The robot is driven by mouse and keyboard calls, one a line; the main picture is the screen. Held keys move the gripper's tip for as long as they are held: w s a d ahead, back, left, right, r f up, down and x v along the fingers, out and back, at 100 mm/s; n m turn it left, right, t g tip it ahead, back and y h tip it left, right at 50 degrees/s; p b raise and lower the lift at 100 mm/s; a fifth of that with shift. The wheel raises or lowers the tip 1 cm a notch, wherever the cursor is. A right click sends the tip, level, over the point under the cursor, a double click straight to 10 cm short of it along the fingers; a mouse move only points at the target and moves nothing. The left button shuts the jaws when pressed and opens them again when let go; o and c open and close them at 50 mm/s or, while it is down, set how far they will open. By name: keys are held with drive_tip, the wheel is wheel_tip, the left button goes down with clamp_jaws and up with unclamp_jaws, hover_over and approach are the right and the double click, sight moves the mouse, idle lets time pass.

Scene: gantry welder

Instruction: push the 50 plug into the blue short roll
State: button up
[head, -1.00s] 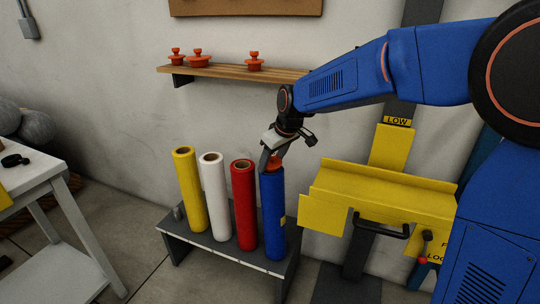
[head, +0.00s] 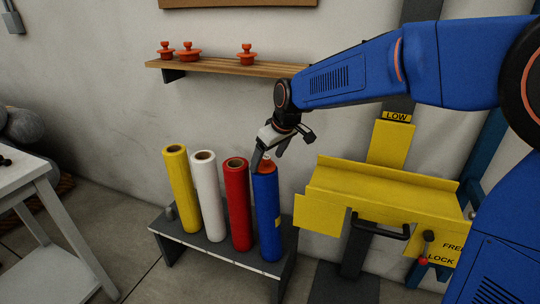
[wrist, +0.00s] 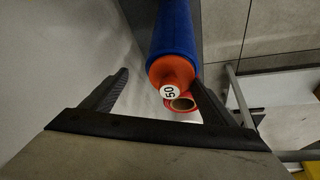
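The blue roll (head: 267,215) stands upright at the right end of the row on the grey bench. The orange 50 plug (head: 268,163) is at its top end. In the wrist view the plug (wrist: 172,72), with a white "50" label, lines up with the blue roll (wrist: 172,30), and an orange band shows beyond the roll's edge. How deep it sits I cannot tell. My gripper (head: 270,158) is at the plug, fingers pointing down. In the wrist view my gripper (wrist: 160,80) is wide open; its right finger is close beside the plug, and touching or apart is unclear.
Red (head: 237,205), white (head: 208,195) and yellow (head: 181,190) rolls stand left of the blue one on the bench (head: 215,248). More orange plugs sit on the wall shelf (head: 220,67). A yellow bracket (head: 375,200) is close on the right.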

sight(275, 178)
drive_tip(key=shift+g+h, duration=0.4)
drive_tip(key=shift+g, duration=0.2)
drive_tip(key=s+f, duration=0.1)
drive_tip(key=f, duration=0.1)
drive_tip(key=s+d+f, duration=0.1)
drive_tip(key=f, duration=0.1)
drive_tip(key=s+f, duration=0.1)
drive_tip(key=f, duration=0.2)
drive_tip(key=shift+s+d, duration=0.2)
drive_tip(key=shift+d, duration=0.15)
drive_tip(key=shift+r, duration=0.1)
wheel_tip(275, 178, up, 22)
drive_tip(key=s+d+t, duration=0.1)
drive_tip(key=s+d, duration=0.1)
drive_tip(key=d, duration=0.1)
drive_tip(key=s+d+f+m+t, duration=0.1)
drive_tip(key=s+d+f+m, duration=0.1)
drive_tip(key=s+d, duration=0.5)
drive_tip(key=s+d+f+m, duration=0.2)
drive_tip(key=s+d+f, duration=0.15)
drive_tip(key=d, duration=0.45)
drive_tip(key=s+d+f+m+h, duration=0.1)
drive_tip(key=s+d+f+m, duration=0.1)
drive_tip(key=s+d+f, duration=0.3)
drive_tip(key=s+d+f+m+h, duration=0.1)
drive_tip(key=s+d+f+m, duration=0.2)
drive_tip(key=s+d+f, duration=0.3)
drive_tip(key=s, duration=0.5)
drive_tip(key=shift+s+f, duration=0.2)
drive_tip(key=shift+s, duration=0.1)
